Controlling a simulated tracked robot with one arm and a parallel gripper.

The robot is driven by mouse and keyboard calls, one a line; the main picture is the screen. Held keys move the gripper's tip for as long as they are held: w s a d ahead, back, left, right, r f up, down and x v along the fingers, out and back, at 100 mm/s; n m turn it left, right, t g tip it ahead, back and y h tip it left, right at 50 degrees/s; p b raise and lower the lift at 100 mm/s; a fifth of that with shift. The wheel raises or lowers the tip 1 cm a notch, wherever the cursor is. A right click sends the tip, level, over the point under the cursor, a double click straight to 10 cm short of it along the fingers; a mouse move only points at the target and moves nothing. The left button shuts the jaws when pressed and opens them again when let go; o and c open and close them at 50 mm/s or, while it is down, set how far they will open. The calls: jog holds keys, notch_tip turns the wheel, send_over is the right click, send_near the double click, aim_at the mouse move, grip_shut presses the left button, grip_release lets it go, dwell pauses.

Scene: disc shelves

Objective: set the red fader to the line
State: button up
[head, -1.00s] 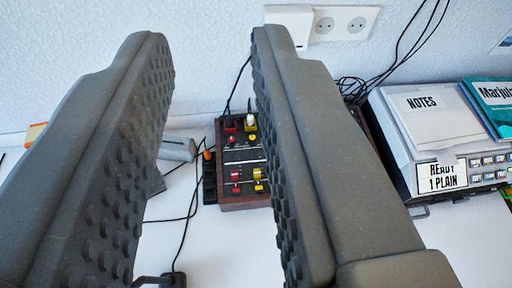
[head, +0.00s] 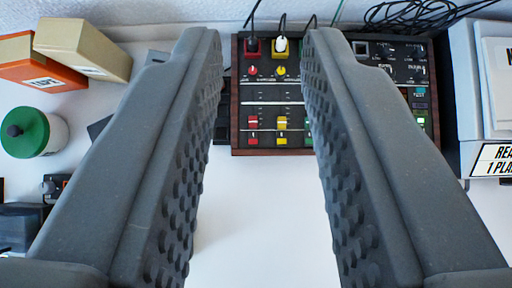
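The mixer (head: 266,151) is a dark panel in a wooden frame against the wall at the top middle. Its red fader (head: 253,123) is on the left side of the panel, beside a yellow fader (head: 282,123). White lines cross the panel above the faders. A red knob (head: 253,71) and a red plug socket (head: 252,48) are higher in the same column. My gripper (head: 257,40) is open and empty, its two studded fingers wide apart. The faders appear between the fingers, which hide part of the panel's right side. I see no contact with the red fader.
A grey machine with a paper label (head: 492,158) stands at the right. Two boxes, orange (head: 40,72) and beige (head: 85,48), and a green-lidded jar (head: 32,133) stand at the left. Black cables (head: 405,16) lie behind the mixer.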

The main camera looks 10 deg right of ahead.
jog(key=w+f+g+p, duration=0.4)
jog(key=w+f+p, duration=0.15)
jog(key=f, duration=0.35)
jog(key=g+p, duration=0.6)
jog(key=p, duration=0.3)
send_over(253, 121)
notch_tip(253, 121, down, 14)
notch_tip(253, 121, down, 13)
jog(key=shift+f, duration=0.1)
grip_shut()
